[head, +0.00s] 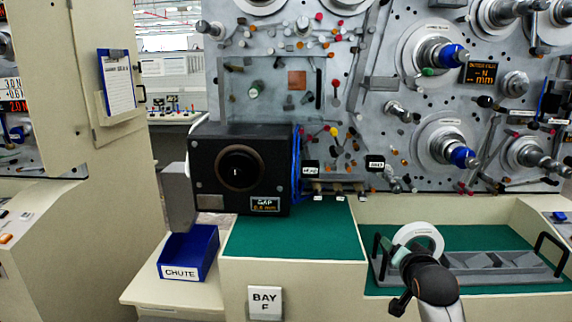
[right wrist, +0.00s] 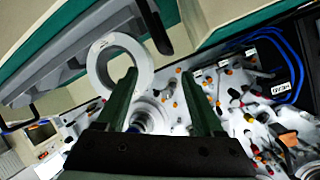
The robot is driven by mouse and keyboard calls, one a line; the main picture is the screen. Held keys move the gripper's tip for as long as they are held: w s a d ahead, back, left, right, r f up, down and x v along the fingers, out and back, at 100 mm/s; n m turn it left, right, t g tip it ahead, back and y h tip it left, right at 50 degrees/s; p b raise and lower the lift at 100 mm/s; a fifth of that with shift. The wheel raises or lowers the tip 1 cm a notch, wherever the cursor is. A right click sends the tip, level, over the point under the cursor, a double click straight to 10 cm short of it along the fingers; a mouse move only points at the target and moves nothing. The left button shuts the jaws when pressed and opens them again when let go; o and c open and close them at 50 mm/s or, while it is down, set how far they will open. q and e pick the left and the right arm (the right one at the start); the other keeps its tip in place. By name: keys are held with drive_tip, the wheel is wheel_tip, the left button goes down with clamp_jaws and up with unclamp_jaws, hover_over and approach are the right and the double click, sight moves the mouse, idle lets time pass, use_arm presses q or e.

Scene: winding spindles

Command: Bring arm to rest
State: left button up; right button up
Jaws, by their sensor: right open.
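My right arm enters the head view from the bottom right, and its dark wrist hides most of my right gripper there. In the right wrist view my right gripper (right wrist: 158,75) has two green fingers set wide apart, with nothing clamped between them. A pale ring (head: 421,228) is just beyond the wrist, over the grey tray (head: 484,279). The ring also shows in the right wrist view (right wrist: 117,42), where the left finger overlaps its lower part. I cannot tell whether the finger touches it. My left gripper is in neither view.
A black gauge box (head: 212,165) stands on the green bench, with a blue CHUTE bin (head: 203,245) at its lower left. A grey panel with several spindles and knobs (head: 380,95) rises behind. The tray has black handles. Green mat left of the tray is clear.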

drive_tip(key=s+a+f+n+g+y, duration=0.1)
drive_tip(key=s+a+f+n, duration=0.15)
drive_tip(key=s+f, duration=0.7)
drive_tip(key=s+a+f+n+g+y, duration=0.1)
drive_tip(key=s+a+f+n, duration=0.15)
drive_tip(key=s+f, duration=0.7)
drive_tip(key=s+a+f+n+g+y, duration=0.1)
drive_tip(key=s+a+f+n, duration=0.1)
drive_tip(key=s+f, duration=0.4)
drive_tip(key=s+a+f+n+g+y, duration=0.1)
drive_tip(key=s+f+n, duration=0.1)
drive_tip(key=s+f, duration=0.5)
drive_tip(key=s, duration=0.4)
drive_tip(key=shift+a+f+n, duration=0.15)
drive_tip(key=shift+a+n, duration=0.15)
drive_tip(key=shift+a, duration=0.05)
